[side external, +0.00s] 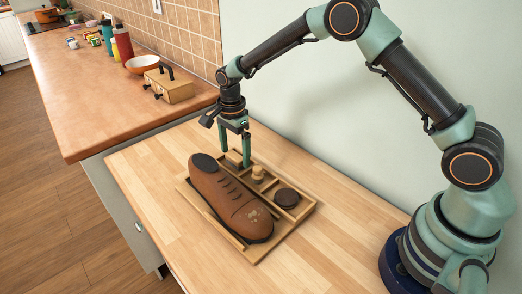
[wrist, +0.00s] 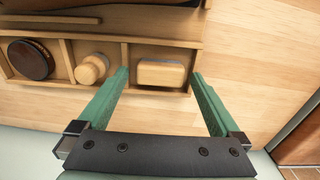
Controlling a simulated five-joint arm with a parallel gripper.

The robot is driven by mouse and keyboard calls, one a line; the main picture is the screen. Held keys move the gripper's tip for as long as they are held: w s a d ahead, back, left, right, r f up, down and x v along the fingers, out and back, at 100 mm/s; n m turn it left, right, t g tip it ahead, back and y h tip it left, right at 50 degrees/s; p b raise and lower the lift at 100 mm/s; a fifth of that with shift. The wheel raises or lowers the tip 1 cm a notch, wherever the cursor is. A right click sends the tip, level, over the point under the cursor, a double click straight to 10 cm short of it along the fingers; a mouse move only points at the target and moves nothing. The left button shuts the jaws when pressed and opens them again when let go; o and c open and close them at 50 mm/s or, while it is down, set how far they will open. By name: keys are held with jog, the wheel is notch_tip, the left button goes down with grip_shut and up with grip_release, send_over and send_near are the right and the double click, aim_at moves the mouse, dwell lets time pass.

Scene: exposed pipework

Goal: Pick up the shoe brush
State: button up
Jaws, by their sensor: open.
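The shoe brush (wrist: 161,75) is a small rectangular wooden block with a greyish edge, lying in the end compartment of a wooden shoe-care tray (wrist: 68,53). It also shows in the side external view (side external: 234,157), partly hidden by my fingers. My gripper (wrist: 160,80) is open, with one green finger on each side of the brush in the wrist view. In the side external view my gripper (side external: 235,148) points down at the tray's far end. I cannot tell whether the fingertips touch the brush or tray.
A brown shoe (side external: 228,195) lies in the tray's long section. A round wooden knob-shaped piece (side external: 258,174) and a dark round tin (side external: 286,197) sit in neighbouring compartments. A wooden box (side external: 168,86) and bowl (side external: 142,64) stand on the orange counter behind. A wall rises beside the table.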

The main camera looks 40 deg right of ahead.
aim_at(235, 155)
jog(key=shift+f, duration=0.3)
jog(key=c, duration=1.3)
jog(key=shift+r, duration=0.15)
notch_tip(235, 155, up, 20)
jog(key=shift+f, duration=0.1)
